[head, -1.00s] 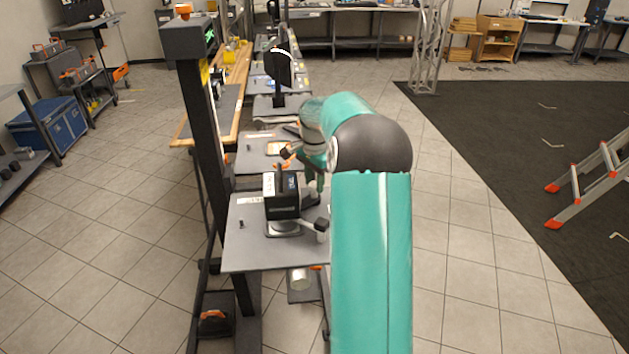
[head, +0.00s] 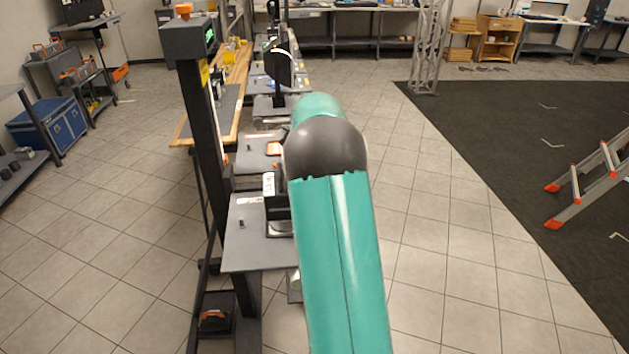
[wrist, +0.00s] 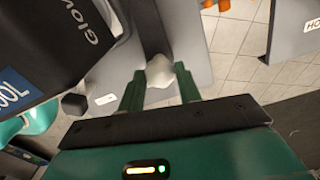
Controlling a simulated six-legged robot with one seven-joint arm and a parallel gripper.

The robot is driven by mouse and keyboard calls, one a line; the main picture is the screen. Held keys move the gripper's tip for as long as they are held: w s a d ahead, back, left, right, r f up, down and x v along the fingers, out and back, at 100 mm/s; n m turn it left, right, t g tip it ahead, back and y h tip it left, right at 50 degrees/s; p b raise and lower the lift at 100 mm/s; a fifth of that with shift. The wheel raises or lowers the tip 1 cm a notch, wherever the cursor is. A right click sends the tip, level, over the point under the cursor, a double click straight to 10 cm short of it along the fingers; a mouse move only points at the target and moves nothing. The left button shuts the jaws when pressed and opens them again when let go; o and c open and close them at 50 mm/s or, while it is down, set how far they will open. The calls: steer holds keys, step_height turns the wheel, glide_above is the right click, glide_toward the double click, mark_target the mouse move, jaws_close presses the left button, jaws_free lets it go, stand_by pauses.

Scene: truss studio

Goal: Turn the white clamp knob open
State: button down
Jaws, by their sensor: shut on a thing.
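The white clamp knob (wrist: 159,72) shows in the middle of the wrist view, at the end of a dark bar. My gripper (wrist: 161,86) has its two green fingers on either side of the knob and is shut on it. In the head view my teal arm hides the knob and my gripper. Part of the dark clamp fixture (head: 282,228) shows there at the arm's left edge, on a grey plate (head: 250,255).
A large black box with white lettering (wrist: 50,45) fills the upper left of the wrist view, close to my gripper. A dark post (head: 207,150) stands left of the plate in the head view. Tiled floor (head: 460,260) to the right is clear, with a stepladder (head: 590,180) beyond.

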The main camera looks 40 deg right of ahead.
steer(key=shift+m, duration=1.2)
steer(key=c, duration=1)
jaws_free()
step_height(320, 180, up, 14)
steer(key=shift+f, duration=0.1)
